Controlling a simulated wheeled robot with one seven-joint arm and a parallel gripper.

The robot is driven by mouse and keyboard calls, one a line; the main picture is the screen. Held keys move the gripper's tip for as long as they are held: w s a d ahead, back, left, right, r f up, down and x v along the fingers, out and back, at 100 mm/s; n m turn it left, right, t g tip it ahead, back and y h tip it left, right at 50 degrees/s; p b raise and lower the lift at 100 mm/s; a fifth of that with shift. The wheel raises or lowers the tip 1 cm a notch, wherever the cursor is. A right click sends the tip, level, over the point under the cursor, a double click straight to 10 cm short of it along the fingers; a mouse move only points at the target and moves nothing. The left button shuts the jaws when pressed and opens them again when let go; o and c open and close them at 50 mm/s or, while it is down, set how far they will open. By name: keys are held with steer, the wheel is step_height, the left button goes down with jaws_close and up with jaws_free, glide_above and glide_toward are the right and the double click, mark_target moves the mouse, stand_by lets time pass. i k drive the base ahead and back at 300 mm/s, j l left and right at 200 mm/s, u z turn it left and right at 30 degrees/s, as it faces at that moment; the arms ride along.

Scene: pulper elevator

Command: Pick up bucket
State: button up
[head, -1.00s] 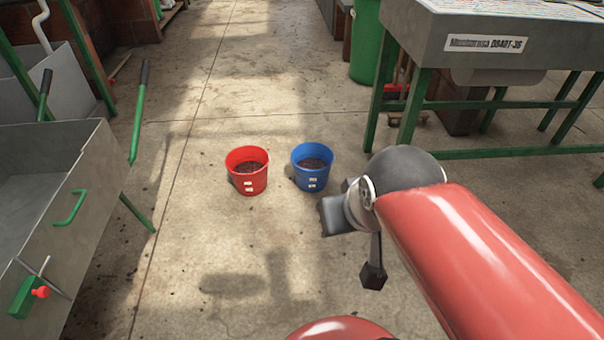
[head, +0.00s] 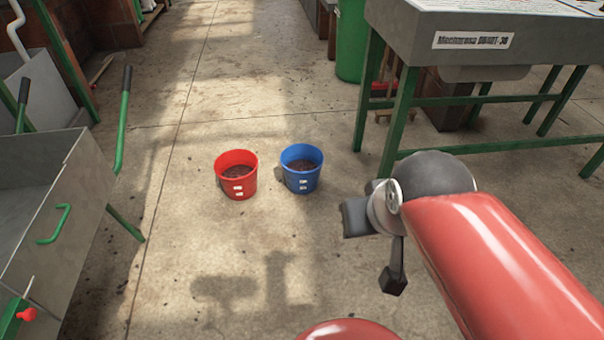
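A red bucket (head: 237,175) and a blue bucket (head: 301,169) stand upright side by side on the concrete floor, with a small gap between them. Both hold dark brown material and carry small white labels on the front. My red arm reaches in from the lower right, and its grey end points away from me. My gripper (head: 392,281) hangs below the arm's end, to the right of and nearer than both buckets, touching neither. Only a small dark part of it shows, so I cannot tell its finger opening.
A grey metal trough (head: 45,215) with green handles stands on the left. A grey table (head: 400,42) on green legs stands at the upper right, with a green bin (head: 351,45) behind it. The floor around the buckets is clear.

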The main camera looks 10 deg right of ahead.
mark_target(301, 164)
steer(key=i+j+z, duration=0.15)
steer(key=i, duration=0.3)
steer(key=i+z, duration=0.15)
steer(key=i, duration=0.25)
steer(key=i+j+z, duration=0.1)
steer(key=i+j, duration=0.15)
steer(key=i, duration=0.15)
steer(key=i+j+z, duration=0.15)
steer(key=i, duration=0.25)
